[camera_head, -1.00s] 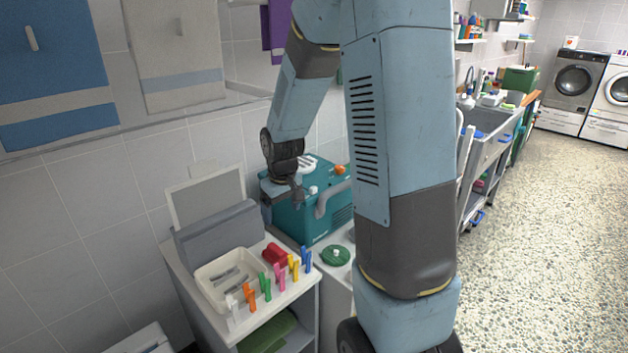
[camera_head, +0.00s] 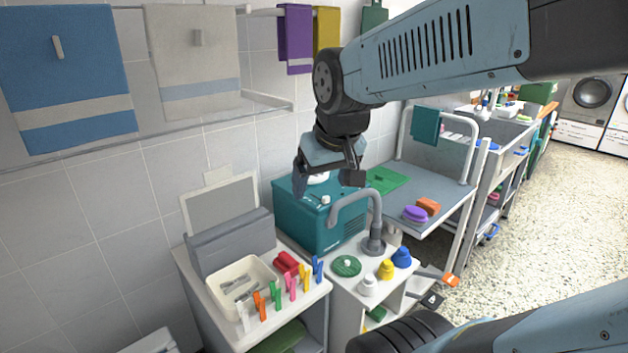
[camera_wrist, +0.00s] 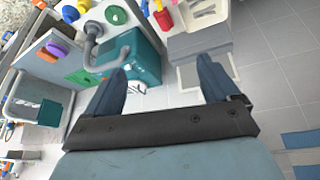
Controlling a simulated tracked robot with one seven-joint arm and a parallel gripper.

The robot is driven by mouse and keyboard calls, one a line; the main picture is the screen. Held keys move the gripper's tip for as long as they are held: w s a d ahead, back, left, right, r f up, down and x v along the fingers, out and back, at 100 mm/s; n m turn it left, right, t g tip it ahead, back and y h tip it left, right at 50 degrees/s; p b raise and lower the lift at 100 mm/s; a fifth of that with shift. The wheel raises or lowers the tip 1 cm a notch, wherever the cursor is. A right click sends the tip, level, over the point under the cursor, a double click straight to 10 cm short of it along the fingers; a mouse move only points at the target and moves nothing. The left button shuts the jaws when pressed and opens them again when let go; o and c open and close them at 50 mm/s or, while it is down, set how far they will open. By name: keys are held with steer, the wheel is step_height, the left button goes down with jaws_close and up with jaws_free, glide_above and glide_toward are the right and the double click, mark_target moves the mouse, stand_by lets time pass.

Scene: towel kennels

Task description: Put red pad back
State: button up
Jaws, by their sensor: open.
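A red object (camera_head: 286,264), perhaps the red pad, lies on the white counter beside a cream tray (camera_head: 268,291), behind a row of colored pegs. It looks rounded, and its exact shape is too small to tell. A red object also shows near the top of the wrist view (camera_wrist: 163,19). My gripper (camera_head: 328,182) is open and empty, pointing down over the teal machine, above and right of the red object. In the wrist view my two fingers (camera_wrist: 163,75) are wide apart with nothing between them.
A teal machine (camera_head: 305,215) with a grey curved pipe (camera_head: 372,215) stands right of the counter. A grey upright panel (camera_head: 232,240) is behind the tray. Colored pegs (camera_head: 291,288) line the counter front. A grey table (camera_head: 443,192) holds purple and orange items. Towels hang above.

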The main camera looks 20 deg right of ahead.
steer(key=shift+t, duration=0.3)
steer(key=shift+s+r, duration=0.25)
steer(key=shift+s, duration=0.5)
steer(key=shift+s+r, duration=0.3)
steer(key=shift+s, duration=0.45)
steer(key=shift+s+r, duration=0.25)
steer(key=shift+s, duration=0.5)
